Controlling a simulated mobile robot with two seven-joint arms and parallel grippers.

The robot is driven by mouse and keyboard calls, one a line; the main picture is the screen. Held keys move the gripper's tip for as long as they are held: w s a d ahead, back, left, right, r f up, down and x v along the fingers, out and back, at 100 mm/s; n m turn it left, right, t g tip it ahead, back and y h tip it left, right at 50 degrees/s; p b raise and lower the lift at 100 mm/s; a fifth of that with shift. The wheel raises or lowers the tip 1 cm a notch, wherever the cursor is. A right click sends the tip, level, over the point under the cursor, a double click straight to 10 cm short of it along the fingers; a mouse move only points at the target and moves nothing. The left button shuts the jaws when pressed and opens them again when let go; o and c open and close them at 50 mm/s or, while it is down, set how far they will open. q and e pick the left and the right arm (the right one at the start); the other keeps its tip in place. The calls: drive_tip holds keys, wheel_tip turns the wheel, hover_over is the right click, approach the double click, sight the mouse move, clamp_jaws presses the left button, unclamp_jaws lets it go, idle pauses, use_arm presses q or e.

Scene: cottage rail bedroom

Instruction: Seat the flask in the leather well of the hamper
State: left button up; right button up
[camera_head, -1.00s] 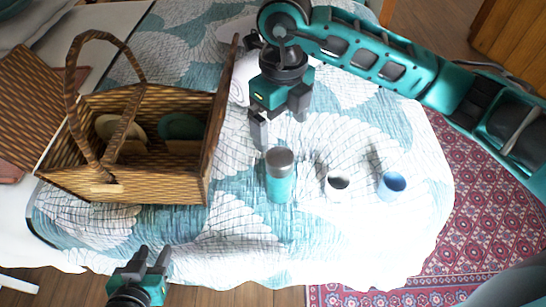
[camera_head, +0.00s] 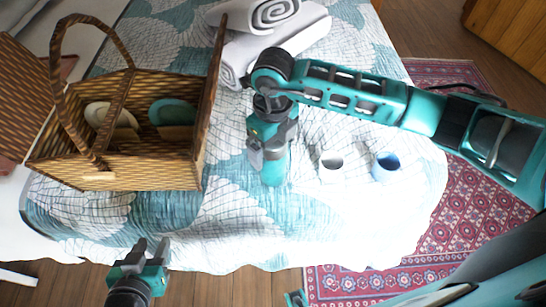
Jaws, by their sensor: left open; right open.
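The teal flask (camera_head: 273,173) stands on the patterned cloth; its upper part is hidden behind my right gripper. My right gripper (camera_head: 269,153) is open, directly over the flask, with its fingers about the flask's top; I cannot tell whether they touch it. The wicker hamper (camera_head: 120,178) stands open to the left, its tall handle raised. A cream plate and a green plate stand inside behind brown holders. I cannot make out the leather well clearly. My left gripper (camera_head: 151,248) is open and empty at the front edge, below the hamper.
A white cup (camera_head: 331,161) and a blue cup (camera_head: 386,165) stand right of the flask. Rolled grey-white towels (camera_head: 285,40) lie behind my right gripper. The hamper's raised right lid (camera_head: 213,85) stands between hamper and flask. Cloth in front of the flask is clear.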

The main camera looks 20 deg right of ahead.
drive_tip(key=shift+f, duration=0.15)
drive_tip(key=shift+w, duration=0.1)
clamp_jaws()
idle(0.8)
